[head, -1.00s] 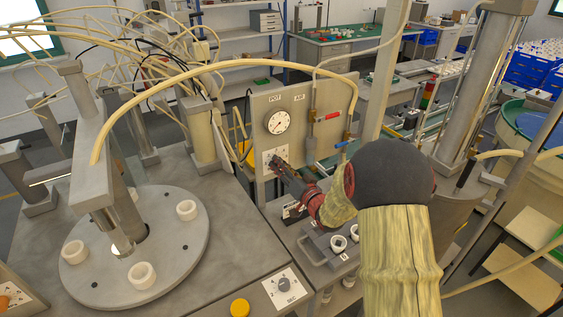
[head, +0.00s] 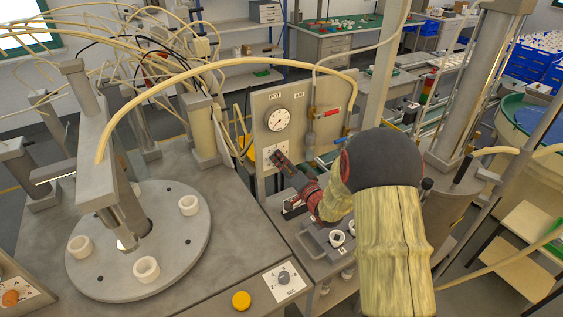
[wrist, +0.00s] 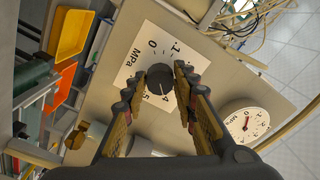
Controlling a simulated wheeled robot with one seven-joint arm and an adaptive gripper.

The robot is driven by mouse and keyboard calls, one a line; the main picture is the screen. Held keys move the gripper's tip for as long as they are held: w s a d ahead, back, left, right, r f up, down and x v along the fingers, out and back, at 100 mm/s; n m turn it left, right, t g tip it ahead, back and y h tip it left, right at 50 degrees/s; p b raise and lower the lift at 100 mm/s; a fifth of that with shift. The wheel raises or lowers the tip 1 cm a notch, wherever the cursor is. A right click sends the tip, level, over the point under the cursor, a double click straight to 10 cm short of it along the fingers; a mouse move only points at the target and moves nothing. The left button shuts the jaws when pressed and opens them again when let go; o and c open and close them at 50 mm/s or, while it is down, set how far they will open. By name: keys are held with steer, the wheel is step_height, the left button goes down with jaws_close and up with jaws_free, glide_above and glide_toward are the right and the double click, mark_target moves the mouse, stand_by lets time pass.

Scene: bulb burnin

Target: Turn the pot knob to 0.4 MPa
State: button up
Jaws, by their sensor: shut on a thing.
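The pot knob (wrist: 160,77) is a dark round knob on a white scale plate (wrist: 138,62) marked MPa. In the wrist view, 0 and .1 show on the far side of the knob and 4 and 5 on the near side. A pale pointer line on the knob appears to face the 4. My gripper (wrist: 157,80) is shut on the knob, one finger on each side. In the head view my gripper (head: 277,158) reaches the plate below the POT gauge (head: 279,120), and its fingers hide the knob.
The gauge also shows in the wrist view (wrist: 246,124), right of my fingers. A red-handled valve (head: 327,113) sits right of the gauge. A tray with white cups (head: 338,238) lies below my forearm. A round plate with white rings (head: 185,260) is at left.

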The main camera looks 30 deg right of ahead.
steer(key=o, duration=1.1)
steer(key=shift+o, duration=0.2)
steer(key=shift+s, duration=0.1)
steer(key=s, duration=1.1)
steer(key=shift+s+d, duration=0.2)
steer(key=shift+s, duration=0.2)
